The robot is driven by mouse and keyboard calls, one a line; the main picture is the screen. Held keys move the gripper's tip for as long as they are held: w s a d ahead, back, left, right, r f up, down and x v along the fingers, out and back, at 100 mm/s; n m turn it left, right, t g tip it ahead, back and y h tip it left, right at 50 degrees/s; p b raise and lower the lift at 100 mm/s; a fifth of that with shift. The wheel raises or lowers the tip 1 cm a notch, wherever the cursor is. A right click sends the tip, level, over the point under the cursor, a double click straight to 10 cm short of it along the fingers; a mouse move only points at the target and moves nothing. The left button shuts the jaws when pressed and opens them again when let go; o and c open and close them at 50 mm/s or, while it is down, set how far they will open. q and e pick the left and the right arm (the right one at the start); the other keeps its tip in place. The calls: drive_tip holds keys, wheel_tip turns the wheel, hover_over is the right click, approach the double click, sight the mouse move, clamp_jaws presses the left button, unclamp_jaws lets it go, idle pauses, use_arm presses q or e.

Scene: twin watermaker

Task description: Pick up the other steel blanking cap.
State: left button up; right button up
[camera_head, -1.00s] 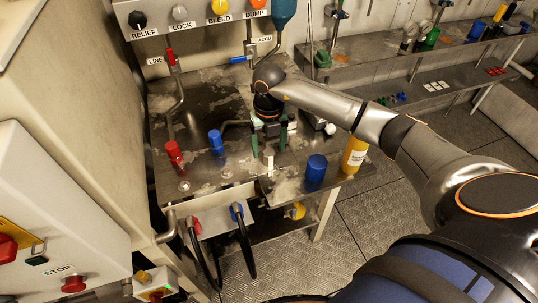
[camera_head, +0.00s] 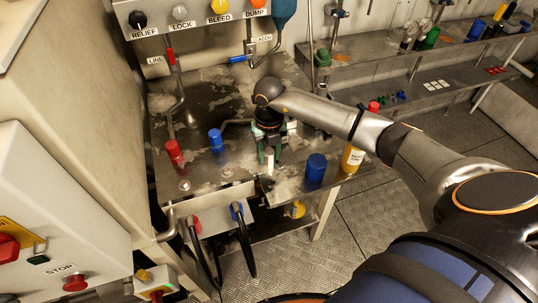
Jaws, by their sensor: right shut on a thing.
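My right gripper (camera_head: 269,155) reaches down over the front part of the steel bench (camera_head: 205,105), its green-grey fingers close together. It is shut on a small pale upright piece (camera_head: 270,164), which looks like the steel blanking cap. The fingers and wrist hide much of it, and it is too small to show detail. I cannot tell whether it is clear of the bench top. My left gripper is not in view.
A red fitting (camera_head: 174,153) and a blue fitting (camera_head: 216,139) stand left of the gripper. A blue cylinder (camera_head: 315,168) and a yellow bottle (camera_head: 352,158) stand to its right. Red and blue-ended hoses (camera_head: 243,235) hang in front. A valve panel (camera_head: 190,14) is behind.

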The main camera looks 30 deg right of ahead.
clamp_jaws()
